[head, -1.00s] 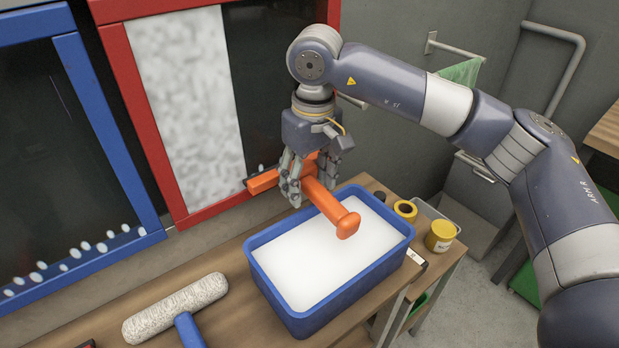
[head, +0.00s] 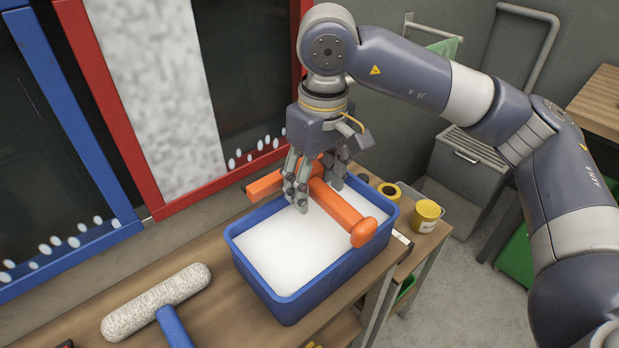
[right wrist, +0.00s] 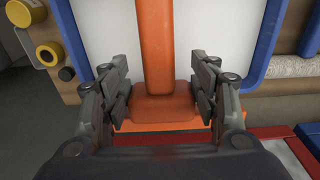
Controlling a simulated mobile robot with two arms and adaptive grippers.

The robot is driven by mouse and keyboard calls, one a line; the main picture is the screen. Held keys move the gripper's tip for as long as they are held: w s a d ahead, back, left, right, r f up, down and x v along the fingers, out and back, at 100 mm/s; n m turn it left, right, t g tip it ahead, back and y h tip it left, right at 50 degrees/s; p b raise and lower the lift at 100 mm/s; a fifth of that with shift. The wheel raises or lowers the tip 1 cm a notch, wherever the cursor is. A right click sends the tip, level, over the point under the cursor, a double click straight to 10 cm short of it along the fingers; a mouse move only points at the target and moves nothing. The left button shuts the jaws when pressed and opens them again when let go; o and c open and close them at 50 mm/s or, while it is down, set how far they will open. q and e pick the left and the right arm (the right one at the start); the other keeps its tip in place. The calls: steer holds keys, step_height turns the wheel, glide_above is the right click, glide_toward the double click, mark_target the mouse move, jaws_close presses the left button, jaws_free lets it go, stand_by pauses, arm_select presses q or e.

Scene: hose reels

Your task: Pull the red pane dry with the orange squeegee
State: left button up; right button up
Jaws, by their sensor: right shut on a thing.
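The red pane has a red frame (head: 112,110). Its left part is a white, speckled coated strip (head: 160,90); its right part is dark and bare (head: 245,70), with white drops along the bottom. My right gripper (head: 318,188) is shut on the orange squeegee (head: 342,212) near its head, above the blue tub, apart from the pane. The squeegee's handle points toward the front right. In the right wrist view, the fingers (right wrist: 163,100) flank the squeegee's thick orange block (right wrist: 168,103). My left gripper is out of view.
The blue tub (head: 285,302) of white liquid stands on the wooden bench. A fluffy roller (head: 155,300) lies left of it. Yellow pots (head: 426,215) stand at its right. A blue-framed pane (head: 75,130) is left of the red one.

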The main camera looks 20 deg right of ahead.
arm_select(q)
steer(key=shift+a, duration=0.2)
arm_select(e)
steer(key=shift+w, duration=0.1)
steer(key=shift+w+a+r+p, duration=0.1)
steer(key=shift+w+a+p, duration=0.2)
steer(key=shift+w, duration=0.25)
steer(key=w, duration=0.1)
steer(key=w+a+p, duration=0.1)
steer(key=w, duration=0.1)
steer(key=w+p, duration=0.1)
steer(key=w, duration=0.1)
steer(key=shift+a, duration=0.4)
steer(key=shift+w+r+p, duration=0.25)
steer(key=shift+r+p, duration=0.4)
steer(key=shift+r, duration=0.1)
steer(key=shift+c, duration=0.4)
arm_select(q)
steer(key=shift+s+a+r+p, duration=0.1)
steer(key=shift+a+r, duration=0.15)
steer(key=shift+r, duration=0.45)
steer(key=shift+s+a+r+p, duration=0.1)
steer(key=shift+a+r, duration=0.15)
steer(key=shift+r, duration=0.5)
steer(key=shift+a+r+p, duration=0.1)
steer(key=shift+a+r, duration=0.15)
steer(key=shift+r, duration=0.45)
arm_select(e)
steer(key=shift+r, duration=0.5)
